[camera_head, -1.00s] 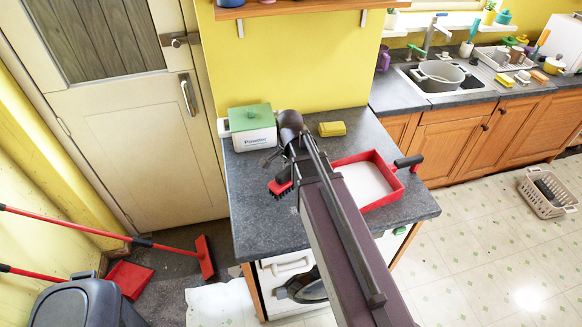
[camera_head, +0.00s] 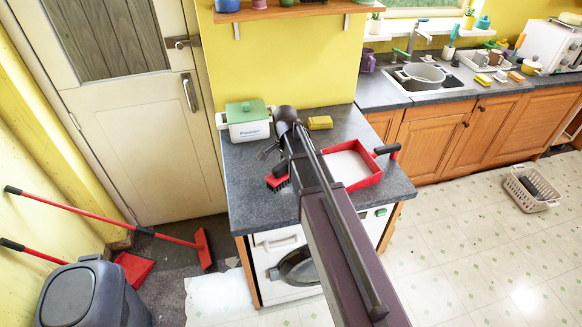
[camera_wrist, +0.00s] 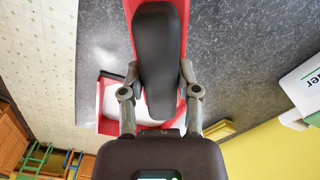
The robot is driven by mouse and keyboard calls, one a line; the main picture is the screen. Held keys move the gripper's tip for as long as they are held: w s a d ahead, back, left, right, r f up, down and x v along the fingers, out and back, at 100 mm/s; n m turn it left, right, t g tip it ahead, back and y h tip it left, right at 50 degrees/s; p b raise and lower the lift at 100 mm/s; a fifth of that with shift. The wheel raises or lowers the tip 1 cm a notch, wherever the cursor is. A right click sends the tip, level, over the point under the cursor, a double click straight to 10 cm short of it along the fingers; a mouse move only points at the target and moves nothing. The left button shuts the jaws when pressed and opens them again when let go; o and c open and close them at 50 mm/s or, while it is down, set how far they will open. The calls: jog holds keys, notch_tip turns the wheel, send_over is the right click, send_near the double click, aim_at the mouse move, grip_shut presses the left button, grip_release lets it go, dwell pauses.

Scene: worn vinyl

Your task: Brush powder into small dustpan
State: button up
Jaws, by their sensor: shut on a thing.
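My gripper (camera_wrist: 160,95) is shut on a brush with a black handle (camera_wrist: 157,50) and a red body. In the head view the brush's red head with dark bristles (camera_head: 277,183) shows left of my arm, low over or touching the counter; I cannot tell which. The red dustpan (camera_head: 373,180) lies on the counter right of my arm, its black handle pointing right. Its inside is white; I cannot tell whether that is powder. It also shows in the wrist view (camera_wrist: 103,122), partly hidden behind the gripper. No loose powder is clearly visible on the counter.
A white powder box with a green lid (camera_head: 247,122) and a yellow sponge (camera_head: 320,122) stand at the back of the grey counter (camera_head: 250,205). A shelf (camera_head: 290,10) hangs above. The counter's front left is clear. A sink (camera_head: 425,82) is at back right.

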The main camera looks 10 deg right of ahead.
aim_at(287, 176)
jog(key=shift+s, duration=0.25)
jog(key=shift+a, duration=0.1)
jog(key=shift+f, duration=0.1)
jog(key=shift+w+f+b, duration=0.1)
jog(key=shift+f+b, duration=2.4)
jog(key=shift+b, duration=0.05)
jog(key=shift+s+d, duration=0.2)
jog(key=shift+s, duration=2.25)
jog(key=shift+f+b, duration=0.9)
jog(key=shift+b, duration=0.05)
jog(key=shift+w, duration=0.1)
dwell(0.3)
